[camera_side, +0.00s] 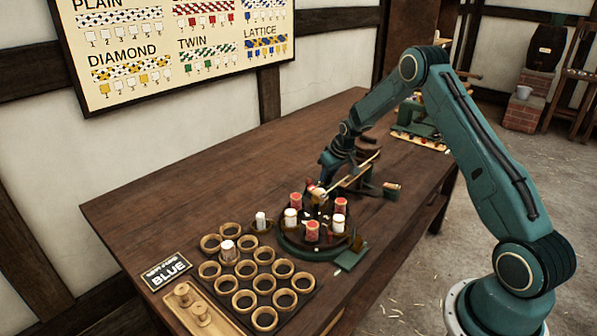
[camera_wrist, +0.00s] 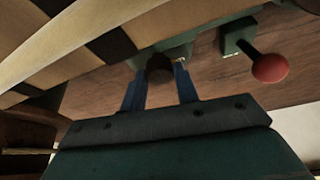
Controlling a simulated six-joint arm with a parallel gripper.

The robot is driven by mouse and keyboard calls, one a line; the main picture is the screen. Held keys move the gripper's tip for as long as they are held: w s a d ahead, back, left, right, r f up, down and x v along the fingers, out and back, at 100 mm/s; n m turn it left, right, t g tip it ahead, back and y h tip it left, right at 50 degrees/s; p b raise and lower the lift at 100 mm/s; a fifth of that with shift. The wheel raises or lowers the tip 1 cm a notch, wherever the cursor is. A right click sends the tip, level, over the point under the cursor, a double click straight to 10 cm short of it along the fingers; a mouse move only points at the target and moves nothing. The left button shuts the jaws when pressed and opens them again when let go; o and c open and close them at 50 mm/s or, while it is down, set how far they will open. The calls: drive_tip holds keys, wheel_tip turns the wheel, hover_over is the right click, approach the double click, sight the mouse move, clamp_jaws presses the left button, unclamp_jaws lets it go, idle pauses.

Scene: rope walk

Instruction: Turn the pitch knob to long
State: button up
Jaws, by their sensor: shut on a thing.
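In the wrist view, my gripper (camera_wrist: 160,75) has its two blue fingers on either side of a dark round knob (camera_wrist: 160,66). The knob sits on a green housing under a pale wooden part, and I take it for the pitch knob. The fingers are shut on it. Its pointer and any long or short marking cannot be made out. In the side view, my gripper (camera_side: 324,176) is down at the machine behind the round green carousel (camera_side: 296,249), and the knob is hidden there.
A red ball handle (camera_wrist: 270,68) stands right of the knob in the wrist view. The carousel carries several red and white bobbins. A rack of ring holders (camera_side: 243,299), a BLUE sign (camera_side: 167,271) and a wooden peg tray (camera_side: 198,312) are at the front left. The table's back left (camera_side: 190,190) is clear.

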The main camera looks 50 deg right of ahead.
idle(0.4)
drive_tip(key=o, duration=1)
drive_tip(key=shift+c, duration=0.2)
drive_tip(key=shift+r, duration=0.1)
drive_tip(key=d+v, duration=0.1)
drive_tip(key=v, duration=1.2)
drive_tip(key=shift+s+a+r, duration=0.15)
drive_tip(key=shift+a+r, duration=0.15)
drive_tip(key=shift+a, duration=0.1)
